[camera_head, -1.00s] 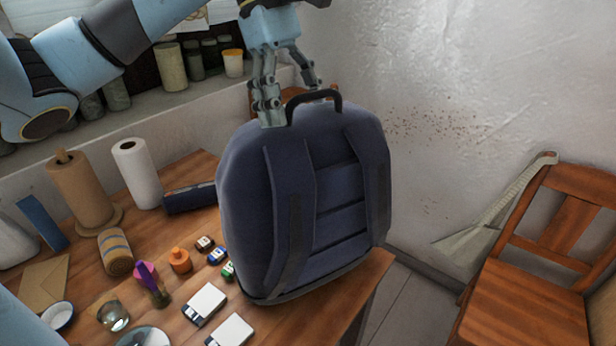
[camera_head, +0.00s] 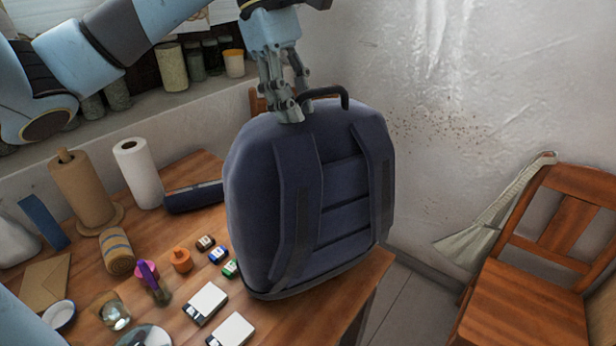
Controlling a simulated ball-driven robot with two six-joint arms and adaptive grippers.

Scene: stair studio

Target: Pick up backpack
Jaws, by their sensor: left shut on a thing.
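A dark blue backpack (camera_head: 335,200) stands upright at the right end of the wooden table, its shoulder straps facing me. Its black top handle (camera_head: 330,92) sticks up in a loop. My left gripper (camera_head: 294,108) points down at the top of the backpack, its fingers close together at the left end of the handle. It is shut on the handle; the exact contact is partly hidden by the fingers. The backpack's base appears at table level. My right gripper is not in view.
Small boxes (camera_head: 206,304), little paint bottles (camera_head: 218,253), a paper towel roll (camera_head: 138,172) and a brown roll on a stand (camera_head: 82,188) crowd the table (camera_head: 290,325) left of the backpack. A wooden chair (camera_head: 530,300) stands at right, with clear floor between.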

